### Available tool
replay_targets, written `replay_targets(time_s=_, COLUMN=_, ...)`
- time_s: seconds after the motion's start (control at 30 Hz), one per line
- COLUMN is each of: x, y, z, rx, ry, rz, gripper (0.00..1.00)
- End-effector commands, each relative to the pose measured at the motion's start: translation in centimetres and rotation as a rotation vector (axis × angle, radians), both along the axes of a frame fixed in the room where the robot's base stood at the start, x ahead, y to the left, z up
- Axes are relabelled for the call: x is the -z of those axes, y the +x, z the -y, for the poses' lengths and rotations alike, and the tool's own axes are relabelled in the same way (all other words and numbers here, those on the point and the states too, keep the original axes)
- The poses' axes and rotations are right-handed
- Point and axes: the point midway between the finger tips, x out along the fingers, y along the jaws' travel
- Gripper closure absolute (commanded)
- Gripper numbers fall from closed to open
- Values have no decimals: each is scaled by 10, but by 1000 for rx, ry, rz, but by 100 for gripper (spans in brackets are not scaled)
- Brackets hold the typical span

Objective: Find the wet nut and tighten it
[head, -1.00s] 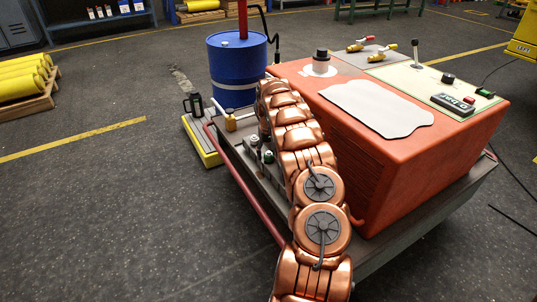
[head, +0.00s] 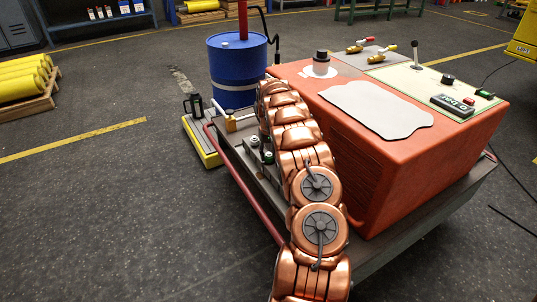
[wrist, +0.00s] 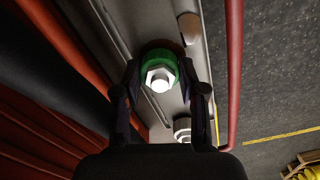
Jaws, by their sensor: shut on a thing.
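In the wrist view, a bright hex nut (wrist: 160,79) sits on a green collar (wrist: 155,60) on a grey metal deck. My gripper (wrist: 159,78) has its two dark fingers on either side of the collar and nut, shut on this green-collared fitting. Glare whitens the nut's top, so I cannot tell whether it is wet. A second silver nut (wrist: 182,128) sits close by, beside the right finger. In the head view, green-collared fittings (head: 268,157) show beside my copper arm, which hides my gripper there.
An orange housing (head: 400,150) stands right of my arm. A red rail (head: 245,185) runs along the deck's left edge and shows in the wrist view (wrist: 233,75).

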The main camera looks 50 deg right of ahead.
Motion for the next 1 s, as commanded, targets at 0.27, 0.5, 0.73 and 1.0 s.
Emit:
replay_targets(time_s=0.27, x=-1, y=2, z=-2, rx=146, ry=1, rz=-2, gripper=94)
replay_targets(time_s=0.5, x=-1, y=1, z=-3, rx=301, ry=3, rz=-3, gripper=94)
replay_targets(time_s=0.73, x=0, y=1, z=-2, rx=425, ry=2, rz=-2, gripper=94)
replay_targets(time_s=1.0, x=0, y=0, z=-1, rx=492, ry=1, rz=-1, gripper=94)
